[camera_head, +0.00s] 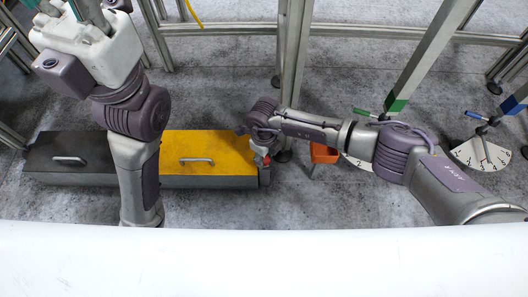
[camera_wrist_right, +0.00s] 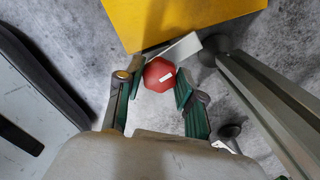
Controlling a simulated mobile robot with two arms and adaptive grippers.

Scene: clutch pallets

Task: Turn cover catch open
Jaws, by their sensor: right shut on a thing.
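The yellow cover (camera_head: 222,147) with a bar handle lies shut on a long low box on the floor. A red knob (camera_head: 266,159) sits at its right end; the wrist view shows it as a red octagon (camera_wrist_right: 159,74) with a white mark, beside a pale metal plate (camera_wrist_right: 186,50). My right gripper (camera_wrist_right: 158,80) has its green fingers on either side of the red knob and is shut on it. The fingers partly hide the knob's edges. My left gripper (camera_head: 88,12) is raised at the top left, away from the box; its finger gap is unclear.
A dark grey cover (camera_head: 85,147) with a handle forms the box's left part. A metal post (camera_head: 294,60) stands just behind the right end. An orange bin (camera_head: 323,153) and white dials (camera_head: 483,155) are to the right. Grey floor in front is clear.

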